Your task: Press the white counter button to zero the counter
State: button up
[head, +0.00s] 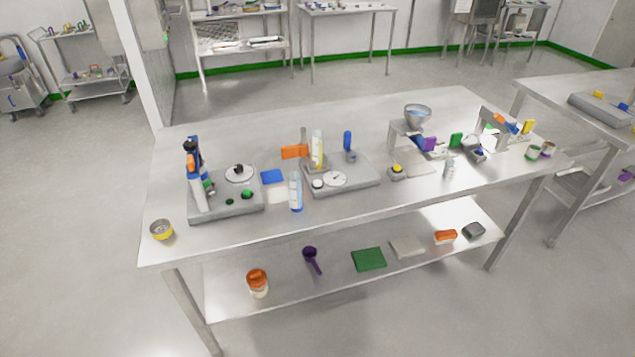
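A grey device (365,180) stands at the middle of the steel table, with a clear cylinder holding yellowish contents, an orange part and a blue lever. On its front left is a small round whitish piece (317,184) that looks like the white counter button. Beside it, to the right, is a larger white dial (334,179). Whether the button is pressed is too small to tell, and I cannot read a counter. My gripper is not in view.
A white-and-blue bottle (296,192) stands just left of the middle device.

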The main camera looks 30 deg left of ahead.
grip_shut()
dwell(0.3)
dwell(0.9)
